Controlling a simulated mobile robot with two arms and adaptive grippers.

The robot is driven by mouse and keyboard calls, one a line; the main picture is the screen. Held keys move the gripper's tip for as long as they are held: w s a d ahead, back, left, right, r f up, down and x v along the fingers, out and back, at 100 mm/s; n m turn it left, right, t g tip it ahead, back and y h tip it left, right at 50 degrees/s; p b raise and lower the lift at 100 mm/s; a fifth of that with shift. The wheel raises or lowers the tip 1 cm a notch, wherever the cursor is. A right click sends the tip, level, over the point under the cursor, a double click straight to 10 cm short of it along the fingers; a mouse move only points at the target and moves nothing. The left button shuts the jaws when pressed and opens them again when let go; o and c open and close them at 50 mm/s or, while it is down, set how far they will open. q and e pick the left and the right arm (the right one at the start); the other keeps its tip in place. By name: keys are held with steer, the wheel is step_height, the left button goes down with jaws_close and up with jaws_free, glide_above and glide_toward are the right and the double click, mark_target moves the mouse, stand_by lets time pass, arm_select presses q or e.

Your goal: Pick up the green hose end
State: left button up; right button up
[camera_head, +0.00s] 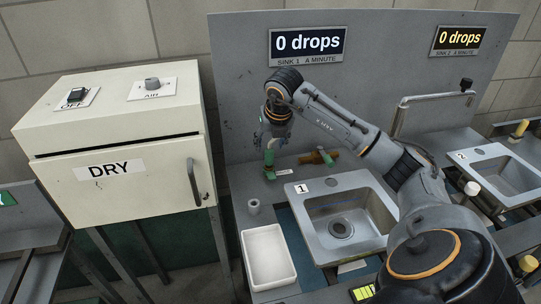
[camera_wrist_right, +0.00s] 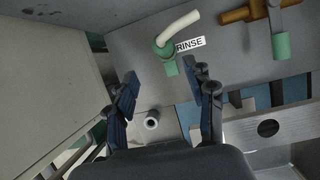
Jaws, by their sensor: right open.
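The green hose end (camera_wrist_right: 163,51) shows in the wrist view beside the RINSE label, with a short pale curved tube (camera_wrist_right: 180,29) at its top. In the head view it is a small upright green piece (camera_head: 269,161) at the back of the counter, left of sink 1. My right gripper (camera_head: 268,144) points down above it, partly covering it. In the wrist view my right gripper (camera_wrist_right: 162,76) is open and empty, and the hose end shows beyond and between its fingertips. No contact can be made out. My left gripper is not in view.
A brass valve (camera_wrist_right: 246,14) with another green piece (camera_wrist_right: 283,46) stands right of the hose end. A small grey ring (camera_head: 254,206) and a white tray (camera_head: 268,257) are nearer. Sink 1 (camera_head: 345,216) is right; the cream DRY box (camera_head: 120,160) closes off the left.

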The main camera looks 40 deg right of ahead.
mark_target(269, 158)
steer(key=x, duration=0.4)
steer(key=shift+d+f, duration=0.1)
steer(key=shift+d, duration=0.05)
steer(key=shift+w+d+f+p, duration=0.2)
steer(key=shift+f+p, duration=0.25)
steer(key=x, duration=0.2)
steer(key=p+x, duration=0.1)
steer(key=x, duration=0.1)
steer(key=shift+d+f+p, duration=0.3)
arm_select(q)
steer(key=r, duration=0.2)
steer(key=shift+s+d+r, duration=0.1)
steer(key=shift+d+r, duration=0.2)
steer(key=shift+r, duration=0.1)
arm_select(e)
steer(key=shift+r, duration=0.1)
steer(key=c, duration=0.3)
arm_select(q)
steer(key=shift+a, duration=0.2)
arm_select(e)
jaws_close()
